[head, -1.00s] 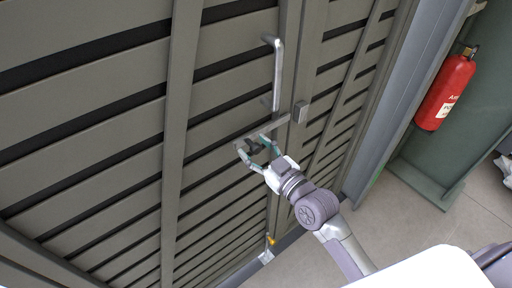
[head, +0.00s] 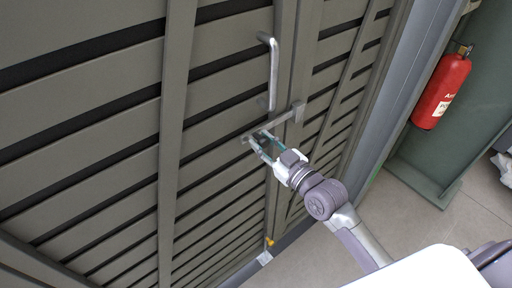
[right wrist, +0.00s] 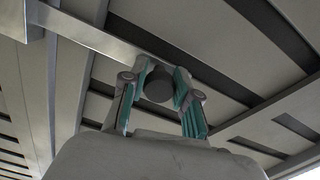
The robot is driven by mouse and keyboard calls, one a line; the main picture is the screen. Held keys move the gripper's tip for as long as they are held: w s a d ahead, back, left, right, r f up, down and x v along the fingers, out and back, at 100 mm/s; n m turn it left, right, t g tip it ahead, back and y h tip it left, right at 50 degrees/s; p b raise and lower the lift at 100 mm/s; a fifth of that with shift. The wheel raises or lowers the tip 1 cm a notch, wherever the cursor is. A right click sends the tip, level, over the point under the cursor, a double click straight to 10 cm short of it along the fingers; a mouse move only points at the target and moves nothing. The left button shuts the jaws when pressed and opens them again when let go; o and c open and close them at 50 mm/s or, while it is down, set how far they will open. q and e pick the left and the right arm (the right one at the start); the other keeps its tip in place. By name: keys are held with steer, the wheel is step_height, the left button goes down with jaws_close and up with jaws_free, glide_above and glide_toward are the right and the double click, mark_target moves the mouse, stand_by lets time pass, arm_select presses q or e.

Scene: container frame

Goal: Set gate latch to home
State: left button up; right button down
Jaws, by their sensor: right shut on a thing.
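The gate latch (head: 274,123) is a flat grey bar on the slatted gate, with its right end at a small block-shaped catch (head: 299,111) on the post. My right gripper (head: 258,139) is at the left end of the bar, shut on the dark round latch knob (head: 264,141). In the right wrist view the knob (right wrist: 158,84) sits between the teal fingers (right wrist: 157,98), and the bar (right wrist: 95,37) runs behind it to the upper left. My left gripper is not in view.
A vertical silver pull handle (head: 273,70) stands out from the gate just above the latch. A yellow-tipped fitting (head: 268,243) is low on the gate. A red fire extinguisher (head: 441,91) hangs at the right, with open floor (head: 440,235) below.

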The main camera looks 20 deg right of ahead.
steer(key=c, duration=0.8)
jaws_free()
steer(key=v, duration=1.2)
steer(key=s+d+f+m+g+h, duration=0.1)
steer(key=d+f+g+h, duration=0.1)
steer(key=f, duration=0.9)
steer(key=s+d+f+m+g+h, duration=0.1)
steer(key=s+d+f+g, duration=0.15)
steer(key=f, duration=0.85)
steer(key=s+d+f+m+g+h, duration=0.1)
steer(key=d+f+g+h, duration=0.1)
steer(key=f, duration=0.9)
steer(key=s+f+m+g+h, duration=0.1)
steer(key=s+f+g, duration=0.3)
steer(key=s+f, duration=0.95)
steer(key=s+a+f+g, duration=0.1)
steer(key=s+f, duration=0.2)
steer(key=s, duration=0.2)
steer(key=s+a+f+g, duration=0.2)
steer(key=s+f, duration=0.2)
steer(key=s, duration=0.1)
steer(key=s+a+f+g, duration=0.2)
steer(key=s+f, duration=0.2)
steer(key=s, duration=0.1)
steer(key=shift+s+a+g, duration=0.15)
steer(key=shift+s+g, duration=0.1)
